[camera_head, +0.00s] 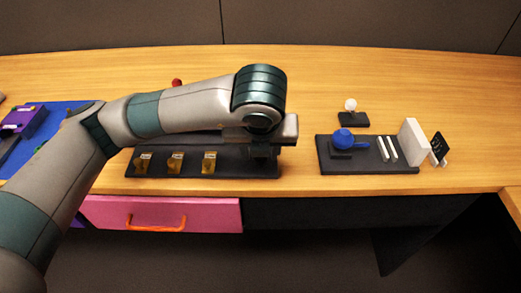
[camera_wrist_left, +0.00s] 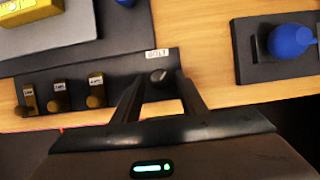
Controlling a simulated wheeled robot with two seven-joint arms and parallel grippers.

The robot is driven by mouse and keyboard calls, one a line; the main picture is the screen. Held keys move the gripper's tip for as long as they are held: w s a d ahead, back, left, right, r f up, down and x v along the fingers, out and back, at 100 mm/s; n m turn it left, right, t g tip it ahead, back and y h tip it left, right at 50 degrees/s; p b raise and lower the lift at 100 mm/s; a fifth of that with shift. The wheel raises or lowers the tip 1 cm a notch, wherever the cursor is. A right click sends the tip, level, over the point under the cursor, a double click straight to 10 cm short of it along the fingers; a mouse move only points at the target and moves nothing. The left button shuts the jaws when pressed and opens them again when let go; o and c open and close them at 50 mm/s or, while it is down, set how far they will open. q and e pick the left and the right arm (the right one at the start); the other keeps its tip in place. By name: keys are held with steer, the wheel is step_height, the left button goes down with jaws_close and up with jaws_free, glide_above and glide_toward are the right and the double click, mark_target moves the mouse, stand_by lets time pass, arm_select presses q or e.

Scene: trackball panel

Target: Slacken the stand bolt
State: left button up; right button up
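The stand bolt (camera_wrist_left: 158,75) is a small dark rounded knob under a white "BOLT" label (camera_wrist_left: 157,52) in the left wrist view. It sits on the right part of a dark stand panel (camera_wrist_left: 125,70). My left gripper (camera_wrist_left: 160,80) is open, with a fingertip on each side of the bolt; I cannot tell whether they touch it. In the head view my left arm reaches over the dark panel (camera_head: 210,172), and my left gripper (camera_head: 262,152) is at its right end. The bolt is hidden there. My right gripper is not in view.
Several labelled yellow-brown levers (camera_head: 175,162) stand along the panel's front. To the right, a black base (camera_head: 370,168) carries a blue ball (camera_head: 343,138) and white bars. A white ball (camera_head: 350,104) stands behind it. A pink drawer (camera_head: 165,214) is below the table edge.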

arm_select(q)
steer(key=shift+o, duration=0.3)
steer(key=shift+r, duration=0.1)
steer(key=v, duration=1.7)
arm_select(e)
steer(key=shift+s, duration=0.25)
arm_select(q)
steer(key=shift+r, duration=0.15)
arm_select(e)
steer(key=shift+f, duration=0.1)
